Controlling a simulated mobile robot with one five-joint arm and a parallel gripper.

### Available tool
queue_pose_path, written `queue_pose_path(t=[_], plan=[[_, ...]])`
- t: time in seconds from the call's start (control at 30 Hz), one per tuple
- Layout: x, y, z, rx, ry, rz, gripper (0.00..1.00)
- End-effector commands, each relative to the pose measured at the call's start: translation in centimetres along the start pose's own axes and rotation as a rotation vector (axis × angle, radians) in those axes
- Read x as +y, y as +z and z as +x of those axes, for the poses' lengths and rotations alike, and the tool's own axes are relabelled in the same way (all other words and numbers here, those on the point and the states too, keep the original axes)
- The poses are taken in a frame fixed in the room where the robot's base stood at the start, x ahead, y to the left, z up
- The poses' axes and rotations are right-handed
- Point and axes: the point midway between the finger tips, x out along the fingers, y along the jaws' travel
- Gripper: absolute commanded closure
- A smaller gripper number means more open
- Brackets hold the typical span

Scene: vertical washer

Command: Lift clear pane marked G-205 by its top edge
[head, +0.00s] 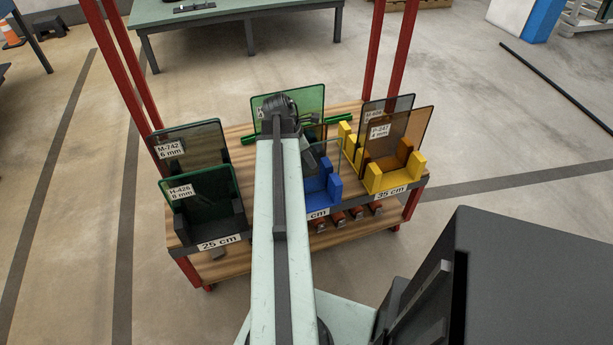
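A clear pane (332,160) stands in the blue holder (325,188) at the front middle of the rack. My arm covers its left part, and no G-205 mark can be read on it. My gripper (311,150) is at the far end of my arm, over the middle of the rack and close to the clear pane in the picture. My own wrist and arm hide much of it. I cannot tell whether its fingers touch the pane or how far apart they are.
A green-tinted pane (300,98) stands behind my wrist. Pane M-742 (205,140) and dark green pane H-426 (208,192) stand left. Pane P-247 (412,125) stands right in a yellow holder (380,181). Red posts (128,60) flank the rack. A dark box (530,280) is lower right.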

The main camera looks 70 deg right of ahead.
Motion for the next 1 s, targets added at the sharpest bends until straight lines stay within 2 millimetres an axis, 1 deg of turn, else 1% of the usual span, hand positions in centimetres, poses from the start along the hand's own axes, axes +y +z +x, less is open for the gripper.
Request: queue_pose_path(t=[0.27, 0.37, 0.4, 1.0], plan=[[-0.01, -0.03, 0.08, 0.0, 0.0, 0.001, 0.71], [-0.01, 0.01, 0.02, 0.0, 0.0, 0.001, 0.96], [-0.02, 0.01, 0.02, 0.0, 0.0, 0.001, 1.0], [-0.04, 0.06, 0.05, 0.0, -0.001, 0.002, 1.0]])
